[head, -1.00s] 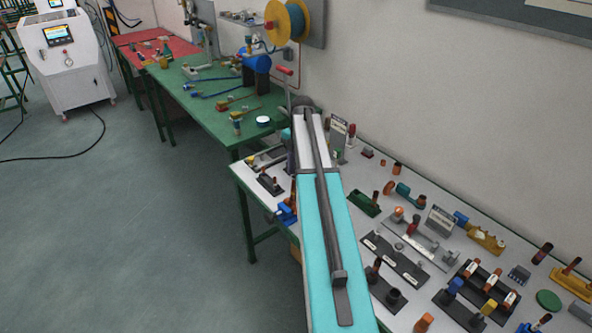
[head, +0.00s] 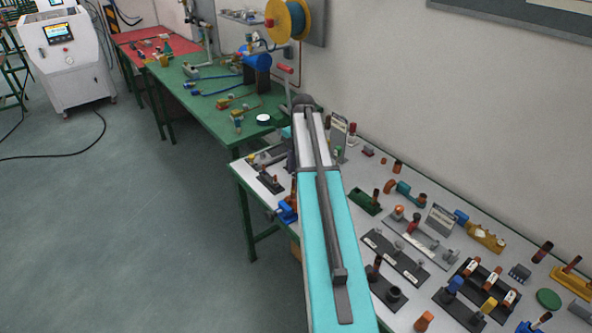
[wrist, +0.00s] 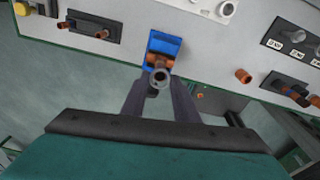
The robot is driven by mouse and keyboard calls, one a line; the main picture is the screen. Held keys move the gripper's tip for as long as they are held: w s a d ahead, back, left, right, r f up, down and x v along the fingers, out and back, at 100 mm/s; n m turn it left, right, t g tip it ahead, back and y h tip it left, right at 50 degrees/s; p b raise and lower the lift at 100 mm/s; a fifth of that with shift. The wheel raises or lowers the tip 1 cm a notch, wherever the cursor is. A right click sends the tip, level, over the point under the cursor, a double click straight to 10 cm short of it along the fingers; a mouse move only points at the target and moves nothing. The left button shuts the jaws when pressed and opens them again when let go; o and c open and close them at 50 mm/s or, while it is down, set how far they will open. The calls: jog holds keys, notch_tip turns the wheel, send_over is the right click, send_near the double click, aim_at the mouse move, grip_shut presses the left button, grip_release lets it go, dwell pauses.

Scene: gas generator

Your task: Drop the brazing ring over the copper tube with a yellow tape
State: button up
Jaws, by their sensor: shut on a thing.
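My gripper (wrist: 159,88) is in the lower middle of the wrist view, its two dark fingers shut on a small grey round piece with a hole, seemingly the brazing ring (wrist: 159,77). Just beyond the ring, a copper fitting (wrist: 161,62) sits in a blue holder (wrist: 165,43) near the table edge. The ring overlaps the fitting in the picture; I cannot tell whether they touch.
The white table (head: 395,178) is crowded with stands, copper fittings and signs, mostly right of my arm. A loose copper piece (wrist: 243,76) lies right of the holder in the wrist view. A green table (head: 210,105) stands behind.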

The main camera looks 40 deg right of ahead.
jog(key=shift+a+f+b, duration=0.15)
jog(key=shift+f+b, duration=0.35)
jog(key=shift+f, duration=0.55)
dwell(0.4)
jog(key=o, duration=0.8)
jog(key=shift+r, duration=0.1)
notch_tip(320, 180, up, 14)
jog(key=d+b, duration=0.1)
jog(key=b, duration=0.3)
jog(key=shift+d+f+b, duration=0.2)
jog(key=shift+d+b, duration=0.1)
dwell(0.9)
